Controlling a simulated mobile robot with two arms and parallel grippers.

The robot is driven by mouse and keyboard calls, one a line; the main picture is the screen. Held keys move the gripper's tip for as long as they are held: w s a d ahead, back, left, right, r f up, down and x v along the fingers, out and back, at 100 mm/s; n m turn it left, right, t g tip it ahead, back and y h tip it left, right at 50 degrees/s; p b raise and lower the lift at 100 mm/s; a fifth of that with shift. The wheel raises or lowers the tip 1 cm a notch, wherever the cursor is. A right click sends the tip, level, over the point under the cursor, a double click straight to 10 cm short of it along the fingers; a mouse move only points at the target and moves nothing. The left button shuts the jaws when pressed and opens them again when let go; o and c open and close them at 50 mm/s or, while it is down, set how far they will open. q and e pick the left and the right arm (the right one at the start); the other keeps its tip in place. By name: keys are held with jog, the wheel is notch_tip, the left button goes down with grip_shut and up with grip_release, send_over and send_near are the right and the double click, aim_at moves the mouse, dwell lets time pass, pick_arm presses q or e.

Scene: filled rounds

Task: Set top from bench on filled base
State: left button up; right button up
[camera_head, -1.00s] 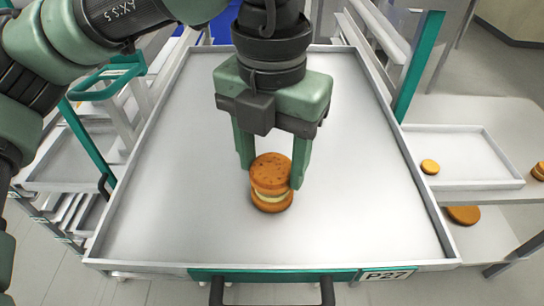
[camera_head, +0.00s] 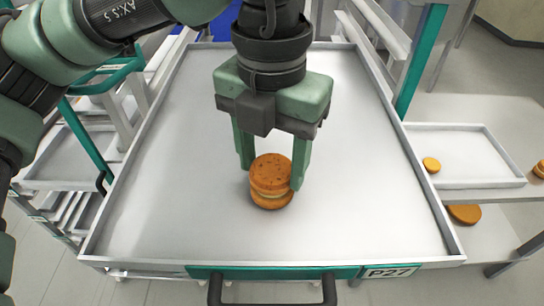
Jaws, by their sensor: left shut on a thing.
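My left gripper (camera_head: 271,177) points down over the middle of the tray (camera_head: 160,215). It is shut on a round brown top (camera_head: 270,172), with one finger on each side. Right under the top is the filled base (camera_head: 270,202), a brown round with a thin pale filling line between the two. The top appears to rest on the filling, roughly lined up with the base. The base lies on the bare metal of the tray.
A smaller tray (camera_head: 470,184) on the right bench holds a small orange round (camera_head: 431,164). Another round (camera_head: 539,169) shows at the right edge, and a flat brown one (camera_head: 464,213) lies on the shelf below. The large tray is otherwise empty.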

pick_arm(q)
jog(key=shift+f, duration=0.25)
jog(key=o, duration=1.4)
jog(key=shift+r, duration=0.2)
jog(key=shift+r+p, duration=1.75)
jog(key=shift+r, duration=1.65)
jog(key=shift+f, duration=0.1)
